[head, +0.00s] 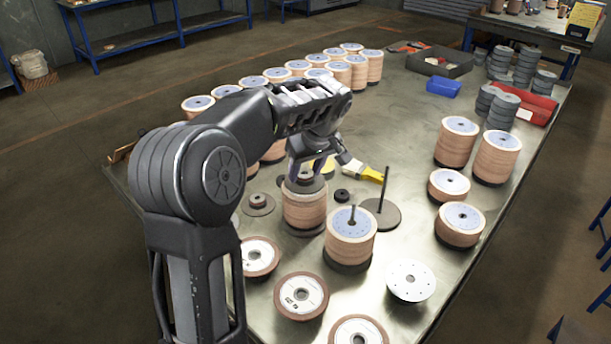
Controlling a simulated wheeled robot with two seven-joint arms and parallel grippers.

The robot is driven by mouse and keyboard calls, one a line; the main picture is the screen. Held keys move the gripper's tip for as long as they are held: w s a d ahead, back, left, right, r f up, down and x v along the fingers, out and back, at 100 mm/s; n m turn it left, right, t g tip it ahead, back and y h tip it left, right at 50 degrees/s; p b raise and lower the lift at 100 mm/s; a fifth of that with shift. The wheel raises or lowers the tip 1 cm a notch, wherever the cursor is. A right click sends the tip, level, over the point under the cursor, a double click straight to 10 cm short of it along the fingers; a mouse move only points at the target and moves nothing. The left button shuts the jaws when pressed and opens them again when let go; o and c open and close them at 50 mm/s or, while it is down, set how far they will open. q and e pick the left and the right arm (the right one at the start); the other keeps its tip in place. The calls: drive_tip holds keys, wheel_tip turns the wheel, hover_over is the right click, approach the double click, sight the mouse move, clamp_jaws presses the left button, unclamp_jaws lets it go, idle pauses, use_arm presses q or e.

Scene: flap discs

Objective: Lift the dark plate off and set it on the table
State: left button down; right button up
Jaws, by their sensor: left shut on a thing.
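My left gripper (305,172) reaches down from the left over a stack of tan flap discs (305,208) near the middle of the table. It is shut on the dark plate (304,185), which is at the top of this stack. I cannot tell whether the plate still touches the discs below it. My arm and gripper hide part of the plate. The steel table (420,110) runs under everything. My right gripper is not in view.
Right of the held plate are a tan disc stack on a rod (351,235), a bare rod on a round dark base (380,213) and a yellow-handled brush (365,172). A dark plate with a hub (258,205) lies left. Loose discs (301,296) lie in front. More stacks (497,155) stand right.

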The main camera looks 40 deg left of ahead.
use_arm(q)
wheel_tip(320, 180, up, 9)
idle(0.3)
drive_tip(key=shift+d+f, duration=0.1)
drive_tip(key=shift+f, duration=0.05)
idle(0.6)
